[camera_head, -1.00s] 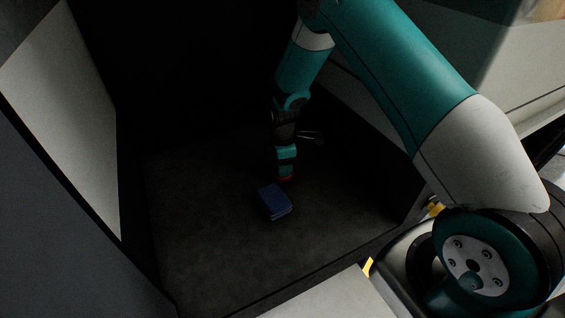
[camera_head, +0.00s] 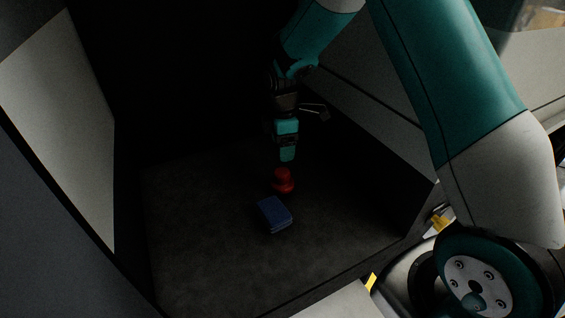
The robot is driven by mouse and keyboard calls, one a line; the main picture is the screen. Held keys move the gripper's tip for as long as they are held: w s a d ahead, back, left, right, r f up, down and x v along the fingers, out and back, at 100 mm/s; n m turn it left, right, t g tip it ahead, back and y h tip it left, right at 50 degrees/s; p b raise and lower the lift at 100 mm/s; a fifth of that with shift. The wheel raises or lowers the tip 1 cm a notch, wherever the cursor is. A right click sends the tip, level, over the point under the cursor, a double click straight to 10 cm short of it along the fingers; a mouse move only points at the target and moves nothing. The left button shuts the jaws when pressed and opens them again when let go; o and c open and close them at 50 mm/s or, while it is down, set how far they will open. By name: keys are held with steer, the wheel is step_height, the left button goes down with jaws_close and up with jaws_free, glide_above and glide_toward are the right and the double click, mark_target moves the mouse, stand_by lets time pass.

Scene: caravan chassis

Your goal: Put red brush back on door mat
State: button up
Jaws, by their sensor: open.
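The red brush (camera_head: 284,181) is a small red object with a rounded knob on top. It stands on the dark grey mat (camera_head: 200,245), which covers the floor of the recess. My gripper (camera_head: 287,158) is open and points down just above the brush, with a small gap between them. The gripper holds nothing that I can see.
A small blue block, perhaps a book or sponge (camera_head: 274,213), lies on the mat just in front of the brush. Dark walls close the recess at the back and right. A pale panel (camera_head: 60,130) stands at the left. The mat's left and front parts are clear.

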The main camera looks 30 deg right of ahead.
steer(key=s+a+r+m+y, duration=0.1)
steer(key=s+a+r+m, duration=0.1)
steer(key=s+a+r, duration=0.35)
steer(key=s+a+r+m+y, duration=0.1)
steer(key=s+a+r+m, duration=0.15)
steer(key=s+r, duration=0.5)
steer(key=s+a+r+m+y, duration=0.1)
steer(key=s+a+r+m, duration=0.1)
steer(key=s, duration=0.6)
steer(key=s+a+r+m+y, duration=0.1)
steer(key=s+a+r+m, duration=0.1)
steer(key=s, duration=0.6)
steer(key=shift+s+a+r, duration=0.3)
steer(key=shift+a+r, duration=0.05)
steer(key=shift+r, duration=0.1)
steer(key=shift+c, duration=0.5)
